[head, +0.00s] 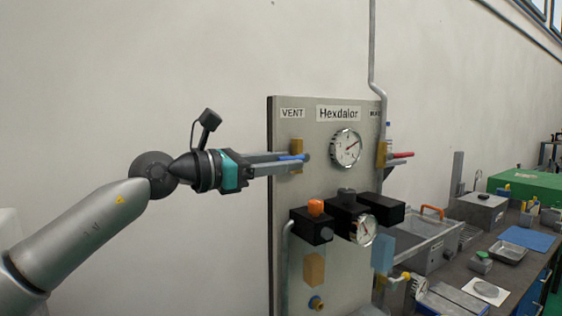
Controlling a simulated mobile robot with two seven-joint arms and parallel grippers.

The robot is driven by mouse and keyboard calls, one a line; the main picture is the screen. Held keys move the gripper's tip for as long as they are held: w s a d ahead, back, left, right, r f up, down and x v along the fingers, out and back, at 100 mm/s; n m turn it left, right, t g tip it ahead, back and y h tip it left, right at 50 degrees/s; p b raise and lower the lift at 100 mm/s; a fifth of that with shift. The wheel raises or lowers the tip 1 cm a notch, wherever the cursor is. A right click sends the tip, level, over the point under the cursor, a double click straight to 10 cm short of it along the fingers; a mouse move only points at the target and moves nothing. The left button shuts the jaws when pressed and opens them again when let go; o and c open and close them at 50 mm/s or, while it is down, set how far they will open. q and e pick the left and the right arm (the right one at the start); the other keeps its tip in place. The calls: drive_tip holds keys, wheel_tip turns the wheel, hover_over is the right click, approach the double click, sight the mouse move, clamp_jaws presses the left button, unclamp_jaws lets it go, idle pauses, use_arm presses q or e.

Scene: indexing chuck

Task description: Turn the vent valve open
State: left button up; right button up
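The vent valve is on the upper left of the steel panel (342,270), below a "VENT" label. Its brass-coloured body (297,145) shows behind a blue handle (293,157), which lies about level. My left gripper (296,160) reaches in from the left, with its fingers at the blue handle, one above and one below it in the picture. The fingers hide part of the handle and valve body. I cannot tell whether they press on the handle or only surround it. My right gripper is not in view.
A round gauge (346,148) sits right of the vent valve. A red-handled valve (399,155) is at the panel's right edge. Black blocks, an orange knob (315,207) and a second gauge (364,231) project below. A cluttered bench stands right. The wall side at left is clear.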

use_arm(q)
clamp_jaws()
idle(1.2)
